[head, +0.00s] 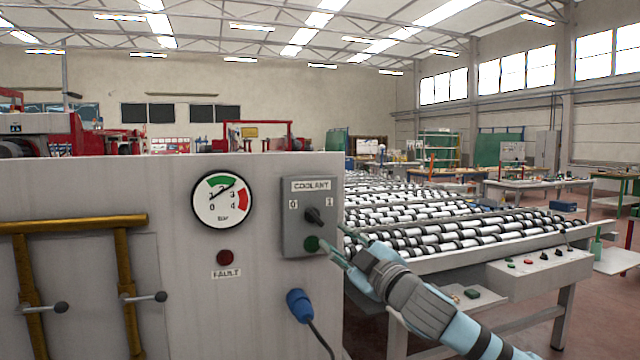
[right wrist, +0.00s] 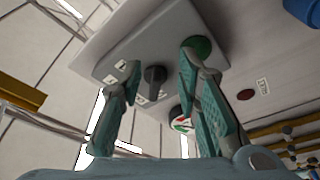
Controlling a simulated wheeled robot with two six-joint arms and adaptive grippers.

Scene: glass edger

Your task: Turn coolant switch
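The coolant switch is a black rotary knob (head: 314,216) on a grey box (head: 297,240) labelled COOLANT, with 0 at left and 1 at right. Its handle looks tilted toward the upper left, the 0 side. A green round button or lamp (head: 311,243) sits below it. My right gripper (head: 333,237) is open at the box's lower right. In the right wrist view, the knob (right wrist: 155,80) shows between the parted fingers (right wrist: 160,58), which appear empty. One finger overlaps the green part (right wrist: 199,48); contact cannot be told. My left gripper is out of view.
The grey cabinet carries a pressure gauge (head: 222,200), a red FAULT lamp (head: 225,257), a blue plug (head: 299,305) with a cable, and brass-coloured rails (head: 75,223) with black-knobbed levers. A roller conveyor (head: 440,222) stands right of the cabinet, behind my right arm.

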